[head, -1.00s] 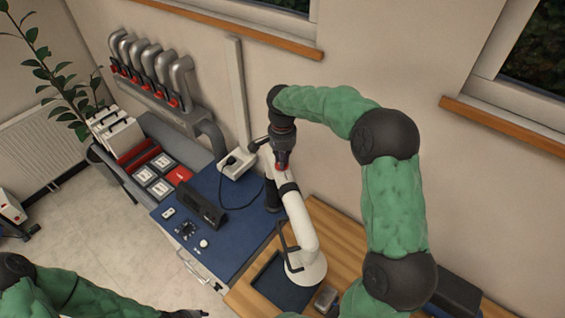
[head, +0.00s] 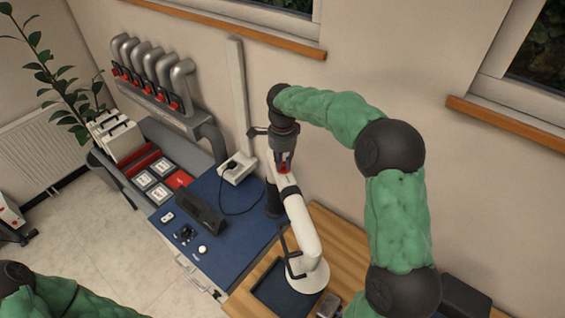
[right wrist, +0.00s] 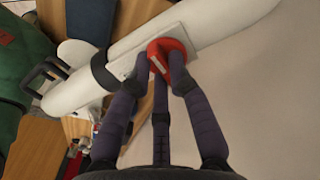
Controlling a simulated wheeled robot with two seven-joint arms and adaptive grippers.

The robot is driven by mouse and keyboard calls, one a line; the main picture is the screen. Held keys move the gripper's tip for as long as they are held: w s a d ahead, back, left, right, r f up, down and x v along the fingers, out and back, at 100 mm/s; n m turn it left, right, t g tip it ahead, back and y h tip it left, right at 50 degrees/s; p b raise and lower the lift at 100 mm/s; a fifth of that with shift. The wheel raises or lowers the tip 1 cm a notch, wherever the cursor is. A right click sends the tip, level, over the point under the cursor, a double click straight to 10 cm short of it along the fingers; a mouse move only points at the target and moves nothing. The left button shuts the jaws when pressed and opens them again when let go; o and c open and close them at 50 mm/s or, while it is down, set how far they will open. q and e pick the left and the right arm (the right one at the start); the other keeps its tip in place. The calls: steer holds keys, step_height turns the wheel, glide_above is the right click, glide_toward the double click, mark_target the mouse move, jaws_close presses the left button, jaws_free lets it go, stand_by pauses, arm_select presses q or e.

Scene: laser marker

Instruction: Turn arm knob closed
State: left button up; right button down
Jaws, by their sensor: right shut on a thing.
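The white extraction arm (head: 303,226) rises from a round base on the wooden bench. A red knob (right wrist: 170,58) sits on a flat plate on the white tube in the right wrist view. My right gripper (right wrist: 160,66) is shut on the red knob, its dark fingers around the knob's near side. In the head view my right gripper (head: 284,158) reaches down to the top of the white arm, and only a little red shows there. My left arm shows at the lower left of the head view, and its gripper is out of the picture.
The blue-topped table (head: 225,245) carries a black device (head: 200,212) and small controls. A white power box (head: 238,168) with a cable stands behind. A row of grey pipes with red handles (head: 150,88) is on the wall. A dark tray (head: 285,292) lies on the wooden bench (head: 335,235).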

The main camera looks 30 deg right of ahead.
mark_target(283, 164)
stand_by(0.3)
steer(key=c, duration=1.1)
jaws_free()
steer(key=shift+c, duration=0.2)
step_height(283, 164, up, 12)
steer(key=shift+f, duration=0.1)
